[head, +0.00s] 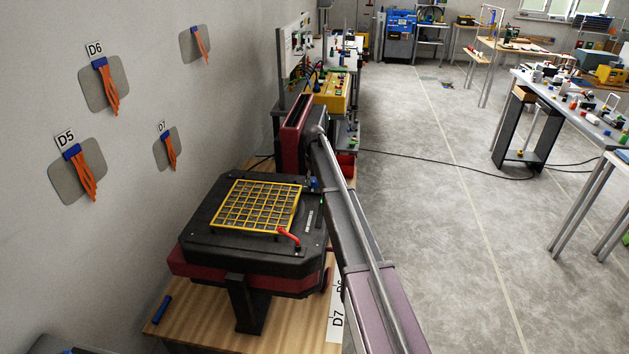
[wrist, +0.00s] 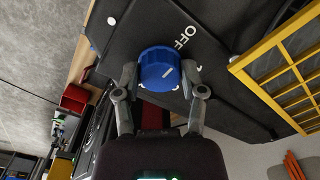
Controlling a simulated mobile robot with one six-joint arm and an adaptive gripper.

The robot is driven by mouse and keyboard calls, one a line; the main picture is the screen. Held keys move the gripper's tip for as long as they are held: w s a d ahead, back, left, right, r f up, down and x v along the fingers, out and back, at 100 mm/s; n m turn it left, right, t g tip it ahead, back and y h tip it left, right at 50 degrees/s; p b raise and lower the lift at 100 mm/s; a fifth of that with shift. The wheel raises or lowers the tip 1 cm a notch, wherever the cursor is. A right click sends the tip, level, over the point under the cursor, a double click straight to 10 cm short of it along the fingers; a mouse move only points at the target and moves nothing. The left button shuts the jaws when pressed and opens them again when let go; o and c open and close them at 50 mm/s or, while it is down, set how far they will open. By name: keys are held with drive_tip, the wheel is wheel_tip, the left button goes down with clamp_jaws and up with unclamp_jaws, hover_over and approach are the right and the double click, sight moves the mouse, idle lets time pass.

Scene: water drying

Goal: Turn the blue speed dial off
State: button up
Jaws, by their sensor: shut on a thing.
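The blue speed dial (wrist: 157,66) is a round ribbed knob on the black machine panel (wrist: 200,30). It shows a short white mark on its face. White "OFF" lettering (wrist: 186,37) is on the panel just above and to the right of the dial in the wrist view. My gripper (wrist: 160,76) has one finger on each side of the dial and is shut on it. In the head view, the black machine (head: 200,240) stands on a wooden table, and my arm covers its right side. The gripper cannot be made out clearly there.
A yellow grid (head: 258,205) lies on top of the machine, with a red handle (head: 289,237) at its near right corner. It is also beside the dial in the wrist view (wrist: 250,52). The wall is close on the left. Open floor (head: 410,180) lies to the right.

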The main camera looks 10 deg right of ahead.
sight(314, 180)
drive_tip(key=o, duration=1.1)
drive_tip(key=shift+o, duration=0.2)
drive_tip(key=shift+m, duration=0.5)
drive_tip(key=m, duration=1.1)
drive_tip(key=shift+a, duration=0.1)
drive_tip(key=m, duration=0.6)
drive_tip(key=shift+w+m, duration=0.1)
drive_tip(key=shift+m, duration=0.3)
drive_tip(key=m, duration=0.5)
drive_tip(key=shift+m, duration=0.3)
wheel_tip(314, 180, up, 14)
drive_tip(key=p, duration=1.4)
drive_tip(key=s+f+n+b, duration=0.3)
drive_tip(key=s+n, duration=0.4)
drive_tip(key=s, duration=0.8)
drive_tip(key=s+f+n+b, duration=0.3)
drive_tip(key=s+n, duration=0.3)
drive_tip(key=s, duration=1)
drive_tip(key=shift+f+n, duration=0.2)
drive_tip(key=shift+n, duration=0.2)
